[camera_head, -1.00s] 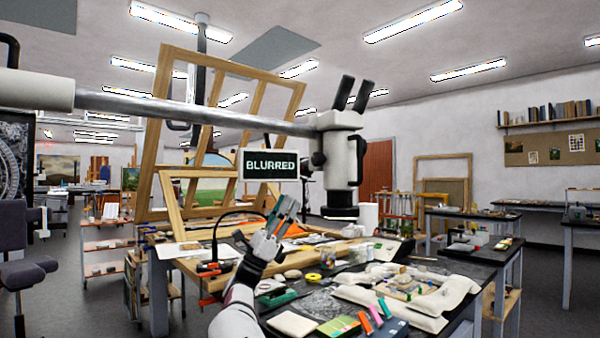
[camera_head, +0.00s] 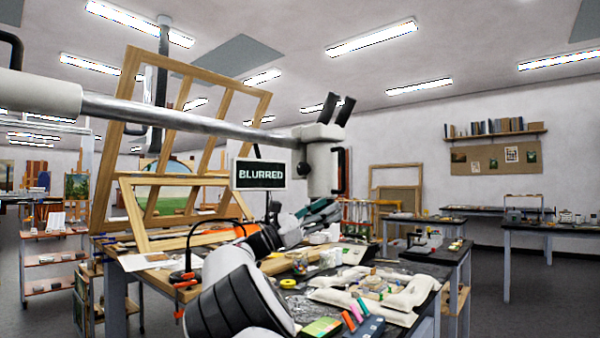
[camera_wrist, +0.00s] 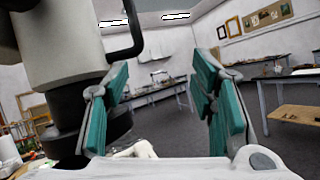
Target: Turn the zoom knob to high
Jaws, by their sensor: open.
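The white microscope head (camera_head: 322,160) hangs from a long metal boom, with two black eyepieces on top. A dark round knob (camera_head: 303,168) sits on its left side; I cannot tell whether it is the zoom knob. A dark bar handle (camera_head: 343,170) is on its right side. A small screen (camera_head: 261,175) beside the head reads "BLURRED". My gripper (camera_head: 320,212), with teal pads, is just below the head. In the wrist view my gripper (camera_wrist: 165,100) is open and empty, and the head (camera_wrist: 60,45) stands close at left, partly behind the left finger.
The metal boom (camera_head: 200,115) crosses at upper left. A wooden frame (camera_head: 115,150) leans behind. The bench below is crowded with a sandbag ring (camera_head: 400,310), pens and small containers. Open air lies right of the head.

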